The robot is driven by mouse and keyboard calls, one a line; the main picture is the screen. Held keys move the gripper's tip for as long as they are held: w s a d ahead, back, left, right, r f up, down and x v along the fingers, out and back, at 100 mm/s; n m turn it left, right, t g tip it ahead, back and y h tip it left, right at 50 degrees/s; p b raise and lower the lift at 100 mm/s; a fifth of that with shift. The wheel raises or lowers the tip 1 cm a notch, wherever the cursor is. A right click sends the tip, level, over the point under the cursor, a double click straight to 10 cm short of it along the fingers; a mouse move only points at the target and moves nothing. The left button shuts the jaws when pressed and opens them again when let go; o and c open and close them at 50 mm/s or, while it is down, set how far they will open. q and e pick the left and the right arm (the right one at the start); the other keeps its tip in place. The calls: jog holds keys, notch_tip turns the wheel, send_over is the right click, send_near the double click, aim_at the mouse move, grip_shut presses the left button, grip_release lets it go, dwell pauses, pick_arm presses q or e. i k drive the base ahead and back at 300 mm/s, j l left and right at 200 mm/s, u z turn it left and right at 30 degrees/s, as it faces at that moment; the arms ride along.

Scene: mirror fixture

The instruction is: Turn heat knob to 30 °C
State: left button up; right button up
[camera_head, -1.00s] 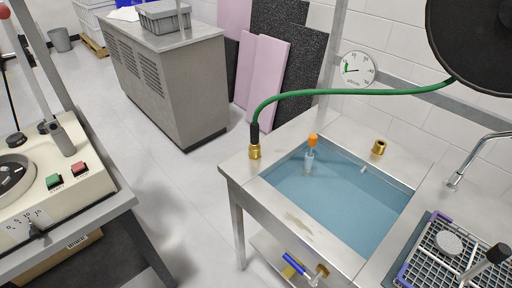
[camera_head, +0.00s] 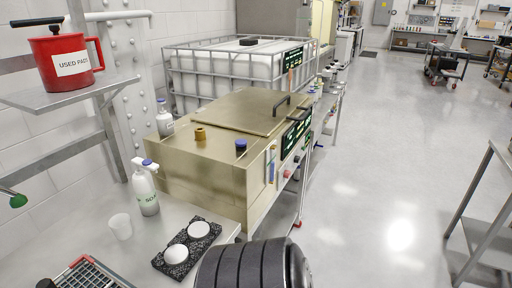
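A brass-coloured tank (camera_head: 205,175) with a flat lid (camera_head: 250,112) and a dark handle stands at the centre of the view. Its front faces right and is seen at a steep angle. A dark panel with green markings (camera_head: 296,137) is on that front. Small fittings (camera_head: 290,172) show below the panel, too small to identify. I cannot make out a heat knob or a 30 °C mark. Neither of my grippers is in view.
A spray bottle (camera_head: 146,190), a white cup (camera_head: 120,227) and a black tray with two white discs (camera_head: 188,244) sit on the near bench. A red "USED PADS" bucket (camera_head: 66,62) stands on the left shelf. The floor (camera_head: 385,190) at right is open.

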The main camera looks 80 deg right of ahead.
aim_at(287, 174)
jog(key=l+z, duration=0.1)
jog(key=z, duration=2.9)
